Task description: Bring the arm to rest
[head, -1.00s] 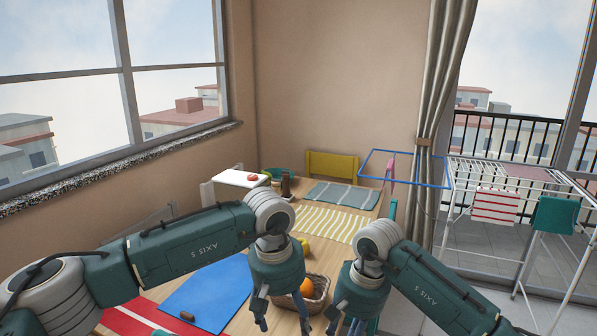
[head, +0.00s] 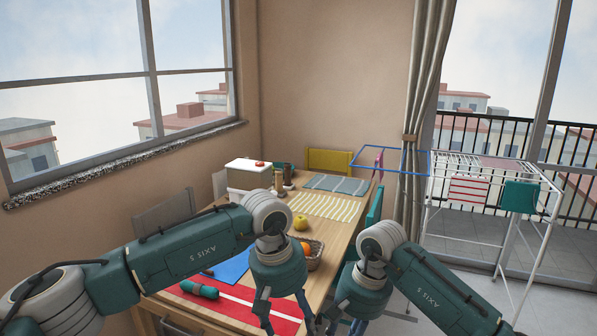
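My two dark green arms reach in from the bottom corners. My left gripper (head: 284,314) points down in front of the table (head: 341,220), its fingers spread with nothing seen between them. My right gripper (head: 345,324) hangs beside it to the right, off the table's near right side. Its fingers stand apart and look empty, though the tips are cut off by the lower edge.
The table bears a basket with an orange (head: 306,248), a yellow apple (head: 300,222), a green rolled item (head: 199,289), a red mat (head: 262,308), a blue mat (head: 233,264) and a striped cloth (head: 326,206). A drying rack (head: 541,205) stands right; floor shows between.

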